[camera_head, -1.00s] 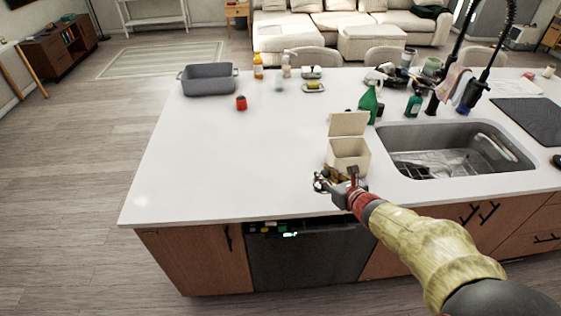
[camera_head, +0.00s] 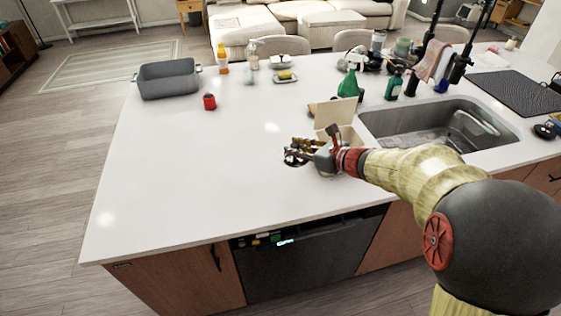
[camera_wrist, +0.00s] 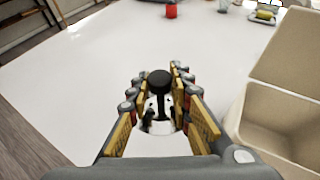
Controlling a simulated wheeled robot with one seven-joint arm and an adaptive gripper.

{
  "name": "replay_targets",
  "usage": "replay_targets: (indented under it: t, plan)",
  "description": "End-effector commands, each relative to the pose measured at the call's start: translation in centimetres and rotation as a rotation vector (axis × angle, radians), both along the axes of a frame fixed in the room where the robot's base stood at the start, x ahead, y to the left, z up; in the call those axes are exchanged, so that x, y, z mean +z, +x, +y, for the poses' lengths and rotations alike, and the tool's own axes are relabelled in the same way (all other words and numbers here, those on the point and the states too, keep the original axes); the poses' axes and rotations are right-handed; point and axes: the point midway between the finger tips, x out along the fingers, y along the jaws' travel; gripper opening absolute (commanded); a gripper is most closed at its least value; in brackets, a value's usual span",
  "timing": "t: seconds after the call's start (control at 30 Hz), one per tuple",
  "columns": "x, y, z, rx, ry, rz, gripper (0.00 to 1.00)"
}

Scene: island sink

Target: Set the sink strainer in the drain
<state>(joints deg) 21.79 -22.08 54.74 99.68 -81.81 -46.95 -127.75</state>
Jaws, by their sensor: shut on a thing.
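My gripper (camera_head: 304,152) is over the counter, left of the sink (camera_head: 436,125) and in front of an open cream box (camera_head: 343,133). In the wrist view my gripper (camera_wrist: 158,108) is shut on the strainer (camera_wrist: 159,84), which has a dark round knob and a shiny metal part below it between the fingers. The strainer also shows as a small dark and silver shape (camera_head: 293,160) at the fingertips. My arm crosses in front of the sink's near left part. I cannot make out the drain in the basin.
The cream box (camera_wrist: 284,112) stands close to the right of my gripper, its lid raised. A green spray bottle (camera_head: 347,84) and a black faucet (camera_head: 459,62) stand behind. A red can (camera_head: 209,102) and grey tub (camera_head: 168,80) are left; the counter's left middle is clear.

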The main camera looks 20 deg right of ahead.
Motion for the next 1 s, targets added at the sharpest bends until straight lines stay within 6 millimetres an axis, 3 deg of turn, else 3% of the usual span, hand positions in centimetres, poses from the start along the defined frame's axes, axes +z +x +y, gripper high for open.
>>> replay_targets:
  t: [0.2, 0.4, 0.7, 0.9, 1.0]
  plan:
    - [-2.9, 4.7, 1.4, 0.002, -0.001, 0.003, 0.0]
    - [-6.0, 7.1, 2.0, 0.001, 0.0, 0.002, 0.0]
    - [-7.6, 8.6, 2.4, -0.001, -0.001, 0.001, 0.0]
    - [-10.5, 8.9, 2.5, -0.002, 0.0, 0.002, 0.0]
    - [-11.1, 8.9, 2.5, -0.001, 0.0, 0.0, 0.0]
